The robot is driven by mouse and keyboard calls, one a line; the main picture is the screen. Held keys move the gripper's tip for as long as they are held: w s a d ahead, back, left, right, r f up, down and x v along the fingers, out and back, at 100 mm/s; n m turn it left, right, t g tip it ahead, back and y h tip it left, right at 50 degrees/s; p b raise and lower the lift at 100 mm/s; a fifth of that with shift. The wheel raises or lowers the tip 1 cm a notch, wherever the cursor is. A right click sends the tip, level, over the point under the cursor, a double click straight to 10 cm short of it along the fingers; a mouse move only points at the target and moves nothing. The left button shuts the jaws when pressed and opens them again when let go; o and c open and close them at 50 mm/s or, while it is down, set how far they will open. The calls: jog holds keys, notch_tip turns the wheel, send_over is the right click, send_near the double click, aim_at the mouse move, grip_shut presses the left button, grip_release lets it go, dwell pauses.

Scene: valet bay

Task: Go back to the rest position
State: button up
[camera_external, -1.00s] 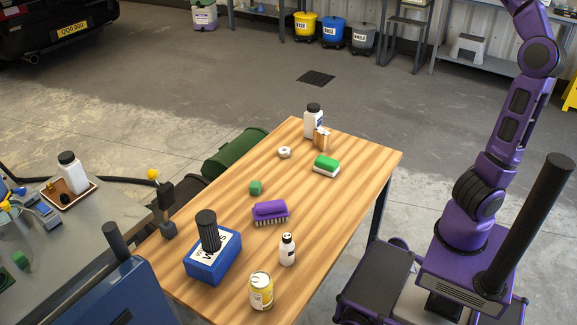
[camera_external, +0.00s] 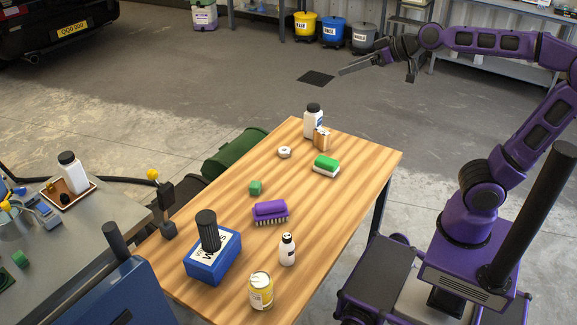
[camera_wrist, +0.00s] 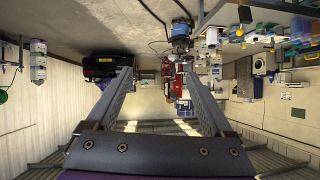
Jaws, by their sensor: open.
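My gripper (camera_external: 372,70) is at the upper right of the external view, in the air beyond the far end of the wooden table. Its jaws point left, and they are open and empty. My arm reaches across from the purple base at the right. In the wrist view the two dark fingers (camera_wrist: 157,95) stand wide apart with nothing between them. The wrist view looks out over the bay, and the picture seems turned over.
The wooden table (camera_external: 225,185) holds a purple brush (camera_external: 270,211), a blue wipes box (camera_external: 212,258), a can (camera_external: 261,291), bottles (camera_external: 313,121) and a green sponge (camera_external: 326,164). A grey workbench (camera_external: 60,275) stands at left.

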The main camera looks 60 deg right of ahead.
jog(key=s+a+f+g, duration=0.3)
jog(key=s+f, duration=0.3)
jog(key=s, duration=0.2)
jog(key=s+a+f+g+h, duration=0.1)
jog(key=s+a+f+g, duration=0.2)
jog(key=s+f, duration=0.4)
jog(key=shift+s+a+f, duration=0.15)
jog(key=shift+s+a, duration=0.15)
jog(key=shift+s, duration=0.8)
